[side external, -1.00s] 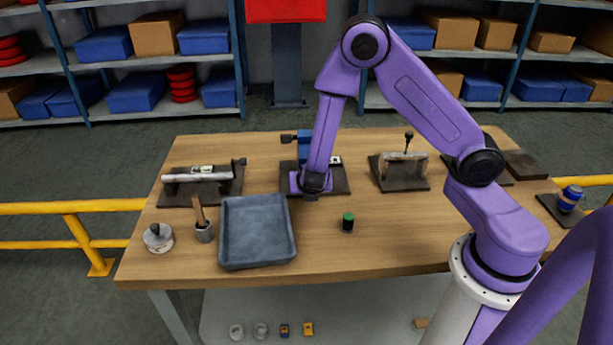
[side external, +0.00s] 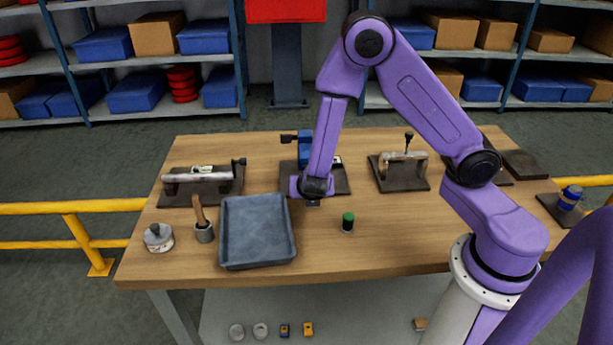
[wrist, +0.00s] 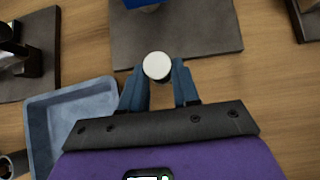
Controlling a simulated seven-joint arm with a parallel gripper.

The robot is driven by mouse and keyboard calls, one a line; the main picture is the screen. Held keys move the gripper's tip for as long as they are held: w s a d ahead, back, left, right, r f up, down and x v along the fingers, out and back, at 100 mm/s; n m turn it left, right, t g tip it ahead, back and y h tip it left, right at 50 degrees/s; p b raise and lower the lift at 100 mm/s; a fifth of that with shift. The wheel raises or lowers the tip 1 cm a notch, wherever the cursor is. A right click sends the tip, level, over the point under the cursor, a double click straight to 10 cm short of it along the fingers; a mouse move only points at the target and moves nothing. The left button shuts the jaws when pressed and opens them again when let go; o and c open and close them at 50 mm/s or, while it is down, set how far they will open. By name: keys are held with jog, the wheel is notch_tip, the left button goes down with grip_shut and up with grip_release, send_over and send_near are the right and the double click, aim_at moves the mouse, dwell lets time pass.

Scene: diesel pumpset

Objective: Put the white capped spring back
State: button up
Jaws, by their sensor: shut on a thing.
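The white capped spring (wrist: 157,66) shows in the wrist view as a round white cap between the fingertips. My gripper (wrist: 158,88) is shut on it, with one blue finger on each side. The coil below the cap is hidden. In the side external view my gripper (side external: 313,201) hangs above the table, just right of the grey tray and in front of the dark plate with the blue part (side external: 304,148). The spring cannot be made out clearly there.
The grey tray (side external: 224,232) lies left of my gripper. A green-topped cylinder (side external: 348,221) stands to the right. A brush in a cup (side external: 204,232) and a round metal piece (side external: 158,238) are at the left. Fixtures on dark plates stand along the back. The front right tabletop is clear.

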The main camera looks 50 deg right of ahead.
jog(key=shift+r, duration=2.05)
jog(key=s+a, duration=0.1)
jog(key=s, duration=0.1)
jog(key=s+a+f, duration=0.1)
jog(key=s+a, duration=0.1)
jog(key=s, duration=0.1)
jog(key=s+a, duration=0.2)
jog(key=shift+s+a+f, duration=0.1)
jog(key=shift+s+f, duration=0.1)
jog(key=shift+s+a, duration=0.25)
jog(key=shift+s, duration=0.35)
jog(key=shift+f, duration=0.15)
jog(key=shift+f, duration=2.2)
jog(key=shift+f, duration=0.2)
